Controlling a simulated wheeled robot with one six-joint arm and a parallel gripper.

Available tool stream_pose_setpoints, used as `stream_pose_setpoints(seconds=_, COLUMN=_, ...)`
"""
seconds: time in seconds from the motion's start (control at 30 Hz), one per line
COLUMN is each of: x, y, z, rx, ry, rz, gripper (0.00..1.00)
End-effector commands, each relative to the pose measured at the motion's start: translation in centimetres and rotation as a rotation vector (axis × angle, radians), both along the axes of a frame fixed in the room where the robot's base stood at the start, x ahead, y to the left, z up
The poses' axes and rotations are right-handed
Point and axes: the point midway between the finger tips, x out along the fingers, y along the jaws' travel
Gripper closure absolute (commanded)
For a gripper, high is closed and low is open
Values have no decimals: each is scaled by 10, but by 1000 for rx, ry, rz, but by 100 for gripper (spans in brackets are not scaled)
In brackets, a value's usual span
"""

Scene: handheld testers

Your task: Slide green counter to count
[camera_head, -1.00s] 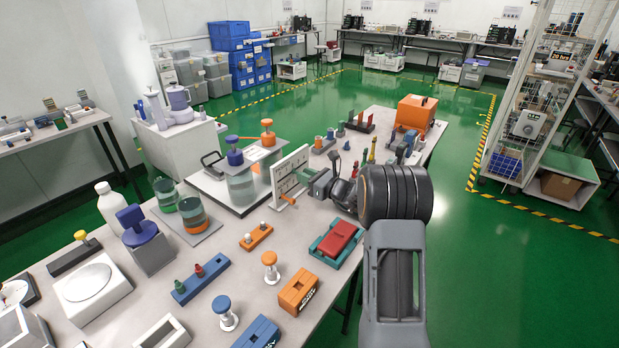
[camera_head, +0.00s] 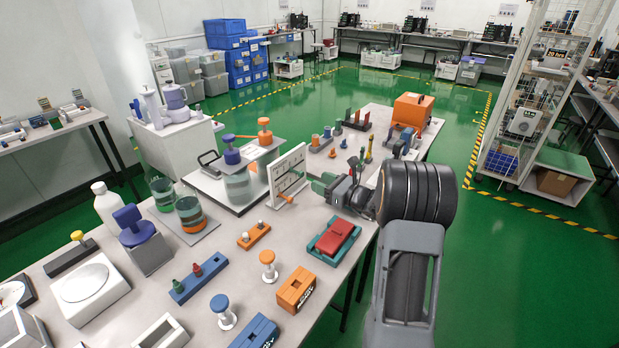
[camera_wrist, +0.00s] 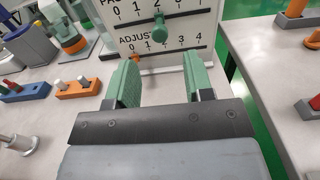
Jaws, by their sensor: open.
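A white upright board (camera_head: 291,170) with two numbered scales stands on the table; it also shows in the wrist view (camera_wrist: 205,28). The green counter (camera_wrist: 160,32) is a round knob on its upper scale, just below the 2. An orange knob (camera_wrist: 134,58) sits near the 0 of the lower ADJUST scale. My gripper (camera_wrist: 160,68) has its green fingers open and empty, in front of the board and below the green counter in the wrist picture. In the head view my gripper (camera_head: 325,187) is right of the board, apart from it.
Clear jars with purple and orange tops (camera_head: 238,178) stand behind the board. A red and teal block (camera_head: 335,238) lies near the table edge, below my arm. An orange peg block (camera_head: 253,236) and a blue peg block (camera_head: 199,278) lie left of it.

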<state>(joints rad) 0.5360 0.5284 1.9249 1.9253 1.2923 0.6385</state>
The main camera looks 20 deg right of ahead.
Motion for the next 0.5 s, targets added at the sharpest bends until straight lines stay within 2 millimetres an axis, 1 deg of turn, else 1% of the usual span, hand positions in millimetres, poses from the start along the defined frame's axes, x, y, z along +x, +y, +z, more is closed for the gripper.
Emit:
stream_pose_setpoints(seconds=0.03, x=-9, y=-6, z=1, rx=0, ry=0, rz=-3, gripper=52)
stream_pose_setpoints(seconds=0.2, x=-33, y=-22, z=1, rx=0, ry=0, rz=-3, gripper=52)
stream_pose_setpoints(seconds=0.3, x=-43, y=-29, z=1, rx=-1, ry=-1, rz=-1, gripper=52)
stream_pose_setpoints(seconds=0.5, x=-53, y=-35, z=0, rx=0, ry=-1, rz=1, gripper=52)
